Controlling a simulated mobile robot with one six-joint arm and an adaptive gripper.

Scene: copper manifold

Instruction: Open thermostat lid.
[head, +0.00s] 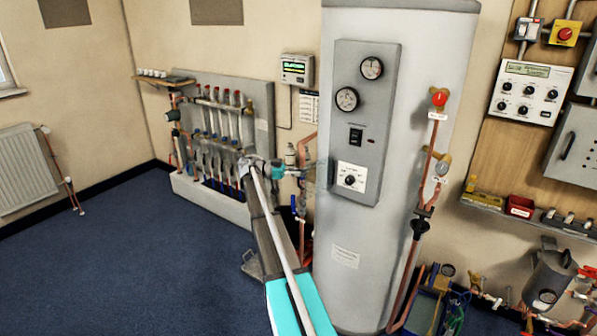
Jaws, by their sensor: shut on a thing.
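The thermostat (351,179) is a white plate with a black knob, low on the grey control panel of the tall white cylinder. Its knob face shows uncovered from this side. A faint, see-through lid (325,174) seems to stand out from the thermostat's left side, at the panel's left edge; its outline is hard to make out. My gripper (314,166) is just left of the panel, reaching in from the left past the teal wrist. It is small here and appears shut on the lid's edge. The exact contact is too small to see.
The panel (368,120) also carries two round gauges and a black switch. Copper pipes and a red-handled valve (439,98) run down the cylinder's right. A pipe manifold (222,120) stands behind my arm. Blue floor (110,250) is clear at left.

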